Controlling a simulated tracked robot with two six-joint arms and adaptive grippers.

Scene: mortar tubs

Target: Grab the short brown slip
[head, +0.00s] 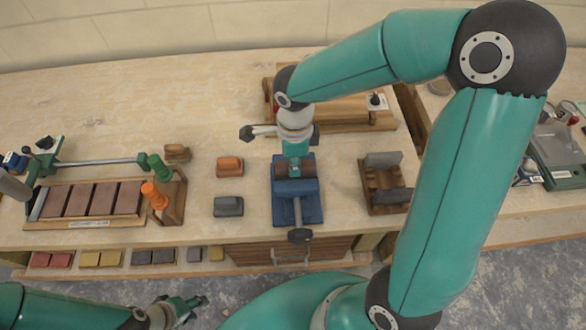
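A brown slip (310,170) sits at the blue clamp-like fixture (312,208) in the middle of the bench. It shows on both sides of my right gripper (295,172), which points down over it and hides its middle. The gripper is seen edge-on, so I cannot tell whether its fingers are open or closed on the slip. My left gripper (186,306) is low in the picture, in front of the bench and away from the slips. Its fingers look spread, with nothing between them. Longer brown slips (103,199) lie side by side in a wooden tray (60,222) at left.
An orange block (229,167) and a grey block (228,206) stand left of the fixture. A wooden rack (377,180) is to its right. Orange-handled and green-handled tools (155,195) stand at left. A wooden box (345,112) lies behind.

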